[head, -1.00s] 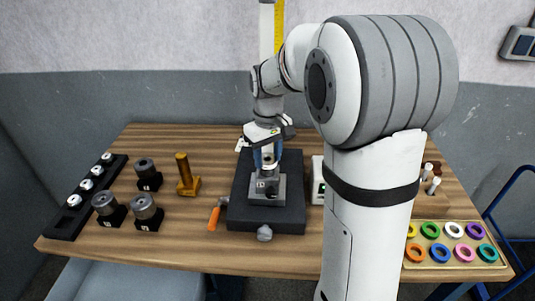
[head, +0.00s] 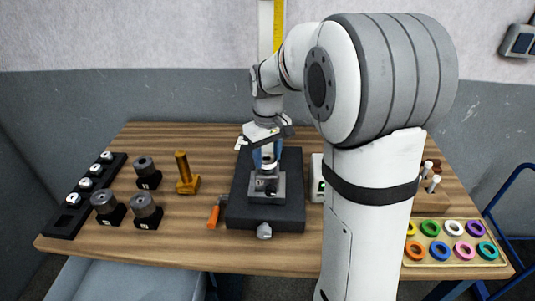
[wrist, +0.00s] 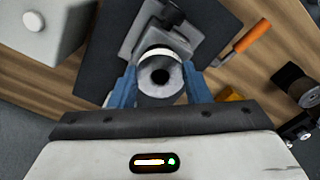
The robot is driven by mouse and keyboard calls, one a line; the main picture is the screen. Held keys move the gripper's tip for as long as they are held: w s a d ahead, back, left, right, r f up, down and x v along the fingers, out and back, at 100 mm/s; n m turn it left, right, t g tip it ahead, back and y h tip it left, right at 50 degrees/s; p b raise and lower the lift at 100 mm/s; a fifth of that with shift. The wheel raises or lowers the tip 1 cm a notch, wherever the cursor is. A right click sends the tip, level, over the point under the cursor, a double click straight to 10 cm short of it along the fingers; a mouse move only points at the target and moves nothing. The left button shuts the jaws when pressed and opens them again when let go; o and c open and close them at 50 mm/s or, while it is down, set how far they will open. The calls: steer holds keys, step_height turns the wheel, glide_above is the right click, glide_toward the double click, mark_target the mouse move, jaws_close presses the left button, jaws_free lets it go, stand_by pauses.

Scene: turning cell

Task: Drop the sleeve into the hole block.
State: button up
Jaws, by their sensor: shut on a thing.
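The sleeve is a grey, ring-ended cylinder with a dark bore. In the wrist view the sleeve (wrist: 160,94) is between the two blue fingers of my gripper (wrist: 160,86), which are shut on it. In the head view my gripper (head: 267,156) points down over the grey hole block (head: 281,190), which stands on a black plate. The hole block also shows in the wrist view (wrist: 134,43), behind the sleeve. The sleeve covers the block's hole, so I cannot tell whether its lower end is inside.
The black plate (head: 240,215) has a grey knob (head: 264,231) at the front. An orange-handled tool (head: 213,216) and a brass post (head: 183,170) are left of it. A black rail (head: 62,222), several dark holders (head: 146,220) and a ring tray (head: 412,262) lie further out.

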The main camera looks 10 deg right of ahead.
steer(key=shift+f+b, duration=0.6)
steer(key=shift+f, duration=0.3)
steer(key=o, duration=1.4)
steer(key=shift+c, duration=0.2)
step_height(320, 180, up, 8)
steer(key=shift+f, duration=0.1)
steer(key=s+f+m+t, duration=0.1)
steer(key=s+f+m, duration=0.1)
steer(key=s, duration=0.8)
steer(key=s+f+m+t, duration=0.1)
steer(key=s+f+t, duration=0.1)
steer(key=s, duration=0.9)
steer(key=shift+f+m, duration=0.3)
steer(key=shift+m, duration=0.1)
steer(key=shift+s+f, duration=0.1)
steer(key=shift+f, duration=0.1)
